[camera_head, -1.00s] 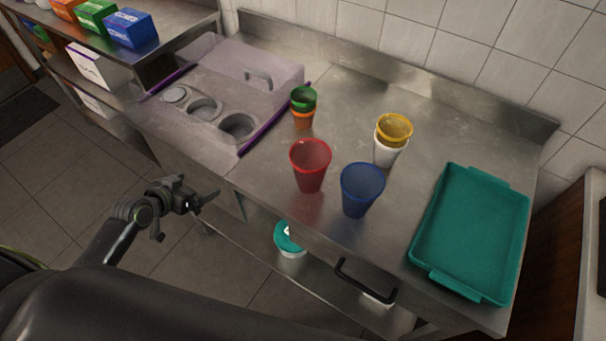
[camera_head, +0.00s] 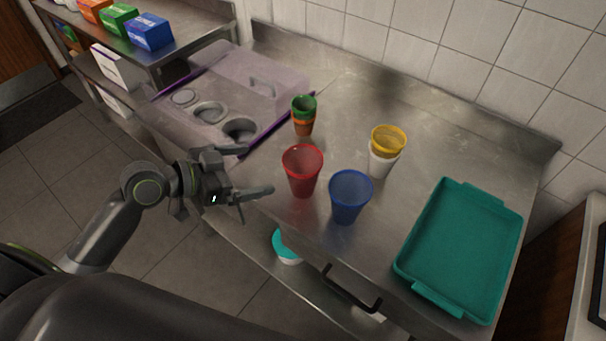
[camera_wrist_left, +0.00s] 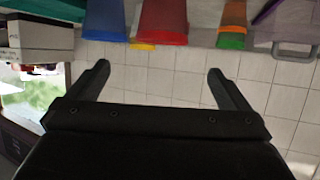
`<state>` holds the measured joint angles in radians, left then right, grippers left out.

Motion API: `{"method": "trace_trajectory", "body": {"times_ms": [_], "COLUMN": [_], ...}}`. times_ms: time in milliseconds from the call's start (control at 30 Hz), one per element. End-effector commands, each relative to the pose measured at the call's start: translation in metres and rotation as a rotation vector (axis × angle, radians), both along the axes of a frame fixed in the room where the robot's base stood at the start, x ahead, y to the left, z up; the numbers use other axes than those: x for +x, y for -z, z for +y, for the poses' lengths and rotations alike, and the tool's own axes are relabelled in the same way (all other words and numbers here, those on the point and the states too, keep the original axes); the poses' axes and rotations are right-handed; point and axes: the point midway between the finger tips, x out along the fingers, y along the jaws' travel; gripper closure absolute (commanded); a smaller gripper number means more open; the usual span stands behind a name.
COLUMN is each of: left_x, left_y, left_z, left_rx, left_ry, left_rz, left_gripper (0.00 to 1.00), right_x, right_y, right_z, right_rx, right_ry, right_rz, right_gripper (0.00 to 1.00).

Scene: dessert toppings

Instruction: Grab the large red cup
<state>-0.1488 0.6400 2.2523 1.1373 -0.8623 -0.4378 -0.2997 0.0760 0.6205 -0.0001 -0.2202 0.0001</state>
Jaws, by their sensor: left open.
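The large red cup (camera_head: 302,172) stands upright on the steel counter, left of the large blue cup (camera_head: 349,198). My left gripper (camera_head: 257,170) is open and empty at the counter's front edge, left of the red cup and apart from it. In the left wrist view, which looks upside down, the red cup (camera_wrist_left: 162,22) is at the top between the open fingers (camera_wrist_left: 157,75), with the blue cup (camera_wrist_left: 104,18) beside it. My right gripper is not in view.
A green cup stacked with an orange one (camera_head: 304,117) stands behind the red cup. A yellow cup on a white one (camera_head: 384,160) stands behind the blue cup. A teal tray (camera_head: 404,268) lies at right. A lidded topping station (camera_head: 268,84) is at back left.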

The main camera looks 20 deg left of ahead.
Motion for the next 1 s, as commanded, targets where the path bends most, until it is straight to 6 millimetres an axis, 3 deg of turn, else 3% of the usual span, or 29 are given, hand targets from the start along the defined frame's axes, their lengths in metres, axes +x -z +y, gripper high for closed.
{"method": "trace_trajectory", "body": {"times_ms": [700,1000], "left_x": [0.057,0.066], "left_y": [0.03,0.038], "left_z": [-0.051,-0.06], "left_rx": [-0.003,-0.002], "left_ry": [-0.001,-0.001], "left_rz": [0.001,0.003], "left_gripper": [0.0,0.0], "right_x": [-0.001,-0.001], "right_y": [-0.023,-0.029], "right_z": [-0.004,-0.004], "right_rx": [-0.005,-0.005], "right_ry": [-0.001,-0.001], "right_rz": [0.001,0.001], "right_gripper": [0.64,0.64]}}
